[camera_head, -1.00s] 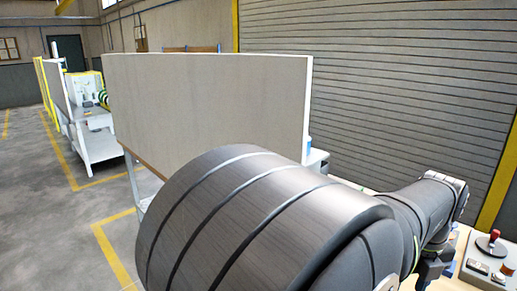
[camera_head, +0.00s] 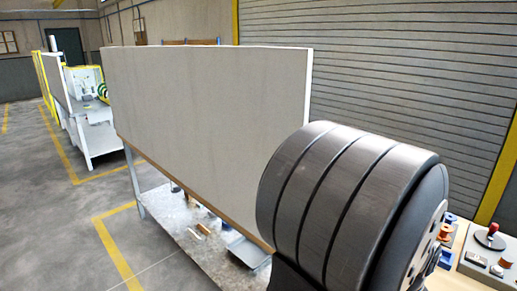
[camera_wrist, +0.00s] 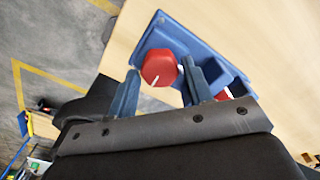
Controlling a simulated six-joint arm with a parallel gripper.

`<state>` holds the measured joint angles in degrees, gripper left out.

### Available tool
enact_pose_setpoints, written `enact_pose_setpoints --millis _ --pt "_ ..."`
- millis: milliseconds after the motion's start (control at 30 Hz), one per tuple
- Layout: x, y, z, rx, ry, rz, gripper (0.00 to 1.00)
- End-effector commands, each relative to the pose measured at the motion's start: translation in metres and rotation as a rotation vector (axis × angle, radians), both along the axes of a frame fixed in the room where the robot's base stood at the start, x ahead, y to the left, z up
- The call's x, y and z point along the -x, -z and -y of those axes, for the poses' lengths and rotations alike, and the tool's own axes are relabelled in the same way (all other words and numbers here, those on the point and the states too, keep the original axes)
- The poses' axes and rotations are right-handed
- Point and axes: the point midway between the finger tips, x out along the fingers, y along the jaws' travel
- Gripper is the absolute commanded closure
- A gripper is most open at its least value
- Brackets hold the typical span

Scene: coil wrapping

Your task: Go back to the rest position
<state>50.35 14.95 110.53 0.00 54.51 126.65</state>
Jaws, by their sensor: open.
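My gripper (camera_wrist: 160,70) shows in the wrist view with its two blue-grey fingers spread apart. It is open and holds nothing. A red knob (camera_wrist: 158,70) with a white mark shows between the fingertips in the picture. The knob is on a blue box (camera_wrist: 151,42) on a pale tabletop. I cannot tell how far the fingers are from it. A second red part (camera_wrist: 223,95) is partly hidden behind the right finger. In the head view my dark, banded arm link fills the lower right and hides my gripper.
In the head view, a grey control box (camera_head: 482,266) with a red-topped lever stands on the pale bench (camera_head: 462,242) at lower right. Small orange parts (camera_head: 446,231) are beside it. A large beige panel (camera_head: 205,120) stands behind my arm. Open floor (camera_head: 50,200) lies at the left.

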Motion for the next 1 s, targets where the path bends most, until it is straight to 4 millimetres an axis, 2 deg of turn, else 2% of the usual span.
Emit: enact_pose_setpoints --millis 33,1000 --pt "0.0005 0.0073 -0.0007 -0.002 -0.011 -0.001 0.54" --pt "0.0001 0.0038 -0.0001 0.000 -0.815 0.000 0.54"
